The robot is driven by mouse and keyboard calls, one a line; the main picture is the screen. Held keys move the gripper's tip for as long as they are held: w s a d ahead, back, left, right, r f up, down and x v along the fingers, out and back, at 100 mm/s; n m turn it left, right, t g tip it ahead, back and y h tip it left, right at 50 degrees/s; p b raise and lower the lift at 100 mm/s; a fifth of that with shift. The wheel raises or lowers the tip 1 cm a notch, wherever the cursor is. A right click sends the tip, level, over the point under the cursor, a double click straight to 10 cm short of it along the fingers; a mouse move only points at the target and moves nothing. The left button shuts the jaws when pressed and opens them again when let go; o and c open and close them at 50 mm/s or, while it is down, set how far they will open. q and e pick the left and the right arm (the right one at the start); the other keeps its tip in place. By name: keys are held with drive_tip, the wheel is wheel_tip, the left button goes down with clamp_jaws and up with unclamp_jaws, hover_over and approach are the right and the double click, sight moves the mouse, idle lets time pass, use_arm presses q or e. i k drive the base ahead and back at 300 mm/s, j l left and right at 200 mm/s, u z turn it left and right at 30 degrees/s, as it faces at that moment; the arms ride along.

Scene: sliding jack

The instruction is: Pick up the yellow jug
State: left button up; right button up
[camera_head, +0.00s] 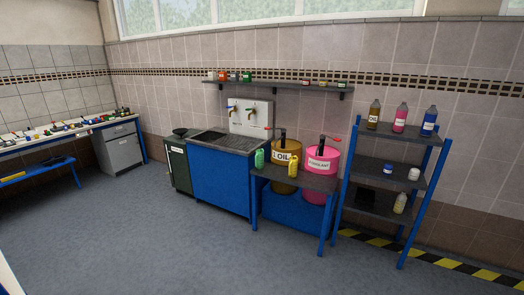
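The yellow jug (293,167) stands upright on a low grey-topped bench with blue legs (320,182), in the middle of the view. A green jug (260,158) stands on the same bench, to its left and apart from it. Both jugs are small in view. Neither of my grippers shows in the head view.
Behind the bench stand an oil drum (290,148) and a pink coolant drum (318,163). A blue sink cabinet (217,188) is at the left. A blue-framed shelf (385,208) with bottles is at the right. The grey floor (190,250) in front is clear.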

sight(293, 163)
drive_tip(key=i+l+z, duration=0.1)
drive_tip(key=i+z, duration=0.85)
drive_tip(key=i, duration=0.6)
drive_tip(key=i+l+u, duration=0.2)
drive_tip(key=i, duration=0.2)
drive_tip(key=i+l+u, duration=0.15)
drive_tip(key=i, duration=0.25)
drive_tip(key=i+l+u, duration=0.3)
drive_tip(key=i+l, duration=0.15)
drive_tip(key=l, duration=0.15)
drive_tip(key=i+l+u, duration=0.3)
drive_tip(key=l, duration=0.35)
drive_tip(key=i+l+u, duration=0.15)
drive_tip(key=i+l, duration=0.1)
drive_tip(key=l, duration=0.1)
